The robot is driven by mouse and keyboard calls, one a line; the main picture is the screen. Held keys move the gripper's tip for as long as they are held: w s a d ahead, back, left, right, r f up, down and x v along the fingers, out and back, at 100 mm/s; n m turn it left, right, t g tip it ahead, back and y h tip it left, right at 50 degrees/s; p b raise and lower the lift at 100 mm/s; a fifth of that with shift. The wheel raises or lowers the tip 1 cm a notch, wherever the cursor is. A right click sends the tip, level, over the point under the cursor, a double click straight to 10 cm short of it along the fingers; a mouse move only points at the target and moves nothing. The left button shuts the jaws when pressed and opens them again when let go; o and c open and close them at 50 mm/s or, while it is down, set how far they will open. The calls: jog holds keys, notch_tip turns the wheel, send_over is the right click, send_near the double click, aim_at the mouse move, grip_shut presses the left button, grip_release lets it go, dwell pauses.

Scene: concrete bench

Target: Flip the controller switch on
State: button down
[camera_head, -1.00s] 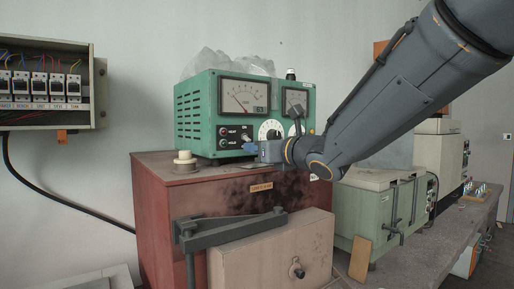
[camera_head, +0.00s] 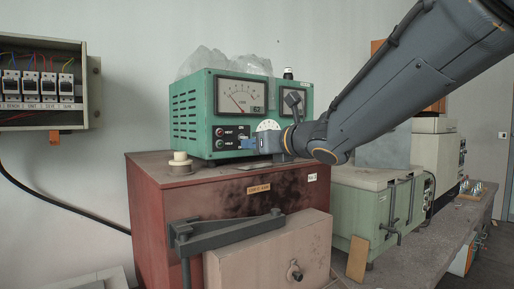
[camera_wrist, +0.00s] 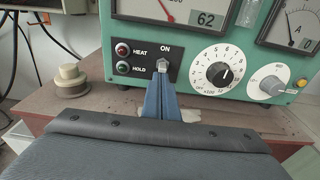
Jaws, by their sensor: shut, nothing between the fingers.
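The controller is a green metal box (camera_head: 190,112) with gauges, on top of a red-brown cabinet; it also shows in the wrist view (camera_wrist: 118,40). Its switch (camera_wrist: 163,65) is a small metal lever on a black panel, right under the label "ON". Whether the lever is up or down I cannot tell. My gripper (camera_head: 245,144) has its blue fingers shut and empty, in front of the panel. In the wrist view the fingertips (camera_wrist: 162,76) are right below the lever and overlap its base. Whether they touch it I cannot tell. In the head view the fingers hide the switch.
Red HEAT (camera_wrist: 122,49) and green HOLD (camera_wrist: 122,68) lamps are left of the switch. A numbered dial (camera_wrist: 218,70) is close on the right. A cream knob-like piece (camera_head: 180,163) stands on the cabinet (camera_head: 150,210). A pale green box (camera_head: 365,210) is at right.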

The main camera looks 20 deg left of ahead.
jog(key=shift+s+r, duration=0.1)
jog(key=shift+r, duration=0.1)
jog(key=s+d+r+p, duration=0.4)
jog(key=d+r, duration=0.2)
jog(key=shift+s+d+r, duration=0.15)
jog(key=shift+s+d, duration=0.05)
dwell(0.5)
